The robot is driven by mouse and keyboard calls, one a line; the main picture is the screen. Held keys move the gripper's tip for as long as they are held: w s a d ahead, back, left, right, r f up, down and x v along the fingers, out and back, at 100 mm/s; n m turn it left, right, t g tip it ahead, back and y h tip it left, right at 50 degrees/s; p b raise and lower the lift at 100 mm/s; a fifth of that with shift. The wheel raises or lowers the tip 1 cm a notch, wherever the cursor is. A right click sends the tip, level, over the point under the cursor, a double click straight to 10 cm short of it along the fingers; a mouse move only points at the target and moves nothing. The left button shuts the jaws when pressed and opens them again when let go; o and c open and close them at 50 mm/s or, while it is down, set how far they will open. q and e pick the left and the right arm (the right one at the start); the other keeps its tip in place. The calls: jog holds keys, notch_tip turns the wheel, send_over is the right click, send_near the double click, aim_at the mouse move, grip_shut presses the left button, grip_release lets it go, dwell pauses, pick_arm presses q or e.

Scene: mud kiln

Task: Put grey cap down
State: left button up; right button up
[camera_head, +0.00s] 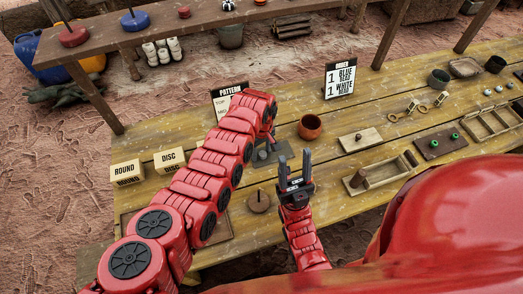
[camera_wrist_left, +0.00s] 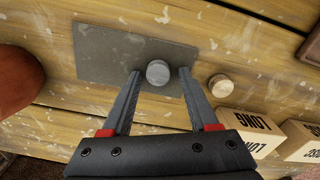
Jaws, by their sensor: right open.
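The grey cap (camera_wrist_left: 158,72), a short round cylinder, stands on a dark grey plate (camera_wrist_left: 105,55) in the left wrist view. My left gripper (camera_wrist_left: 161,73) has one finger on each side of the cap, with a narrow gap showing at each side. The grey plate also shows in the head view (camera_head: 284,150), partly hidden by my left arm. My left gripper (camera_head: 268,143) is mostly hidden there. My right gripper (camera_head: 295,174) is open and empty, fingers pointing up, in front of the plate near the table's front edge.
A paler round cap (camera_wrist_left: 221,86) stands on the table beside the plate, near a LONG block (camera_wrist_left: 245,130). A clay pot (camera_head: 310,127) is right of the plate. A round lid with a knob (camera_head: 260,203) lies left of my right gripper. Several wooden boards and trays stand to the right.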

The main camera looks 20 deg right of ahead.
aim_at(262, 153)
pick_arm(q)
jog(key=shift+s+r, duration=0.1)
jog(key=shift+r+p, duration=0.25)
jog(key=shift+p, duration=0.05)
jog(key=shift+r, duration=0.5)
notch_tip(262, 153, up, 11)
jog(key=b, duration=0.1)
jog(key=shift+b, duration=0.3)
jog(key=shift+f, duration=0.1)
